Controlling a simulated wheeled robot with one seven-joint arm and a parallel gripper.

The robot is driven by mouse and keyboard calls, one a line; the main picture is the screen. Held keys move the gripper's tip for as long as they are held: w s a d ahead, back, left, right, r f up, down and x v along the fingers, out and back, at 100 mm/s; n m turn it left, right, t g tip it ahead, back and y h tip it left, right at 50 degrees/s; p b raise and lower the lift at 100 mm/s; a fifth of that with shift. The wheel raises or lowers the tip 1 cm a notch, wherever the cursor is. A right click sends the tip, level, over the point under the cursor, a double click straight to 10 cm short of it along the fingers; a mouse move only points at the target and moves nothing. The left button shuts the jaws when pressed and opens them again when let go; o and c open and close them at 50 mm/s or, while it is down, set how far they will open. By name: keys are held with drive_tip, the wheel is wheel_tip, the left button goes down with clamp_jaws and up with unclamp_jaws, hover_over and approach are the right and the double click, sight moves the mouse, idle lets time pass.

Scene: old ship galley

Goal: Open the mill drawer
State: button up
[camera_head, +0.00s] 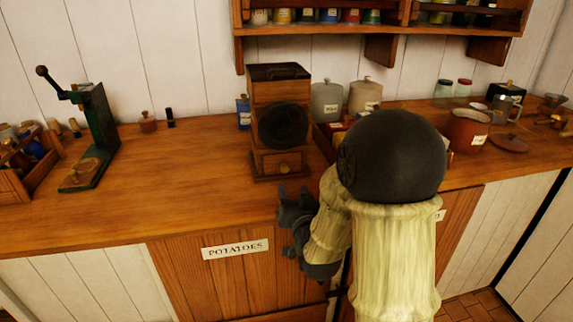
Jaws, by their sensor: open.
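The wooden mill (261,95) stands upright on the counter near the middle of the head view, with a dark round disc on its front. Its drawer (283,164) is low on the front, with a small brass knob, and looks closed. My gripper (284,208) is dark, open and empty. In the picture it shows below and slightly right of the drawer, apart from it, near the counter's front edge. My pale arm with its black joint covers part of the counter to the right of the mill.
The wooden counter (190,190) is clear to the left of the mill. A green lever press (95,135) and a wooden crate (15,185) stand further left. Canisters (326,100) stand right of the mill. A wall shelf (330,29) hangs above. A potatoes bin (215,280) is below.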

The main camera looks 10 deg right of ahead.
sight(285, 170)
drive_tip(key=w, duration=0.8)
drive_tip(key=shift+w, duration=0.4)
clamp_jaws()
